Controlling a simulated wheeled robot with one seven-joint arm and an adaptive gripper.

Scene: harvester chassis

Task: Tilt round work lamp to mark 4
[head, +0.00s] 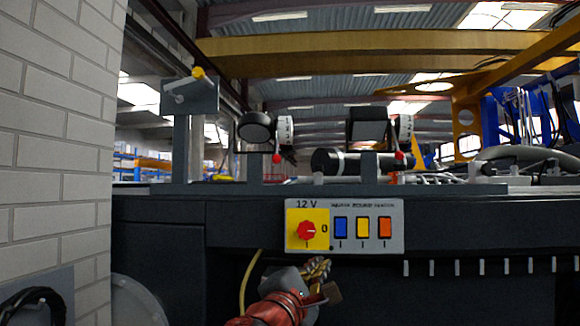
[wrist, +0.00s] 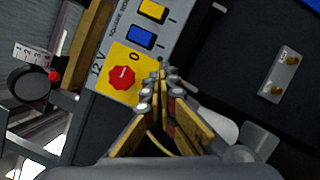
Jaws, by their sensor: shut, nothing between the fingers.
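The round work lamp (head: 255,127) stands on a bracket on the dark chassis top, left of the square lamp. It has a white marked drum (head: 285,130) on its right side and a red knob (head: 277,158) below. In the wrist view the round lamp (wrist: 28,83) is at the left edge, with its numbered drum (wrist: 35,53) and red knob (wrist: 55,76). The exact mark it points to is too small to tell. My gripper (head: 319,265) is below the switch panel, apart from the lamp. In the wrist view the gripper (wrist: 160,80) is shut and empty.
A square lamp (head: 366,125) with its own drum and red knob stands to the right. The switch panel (head: 345,247) carries a red rotary switch (head: 307,231) and coloured rockers. A grey plate with a yellow-tipped lever (head: 190,92) stands at left. A brick wall (head: 60,130) bounds the left.

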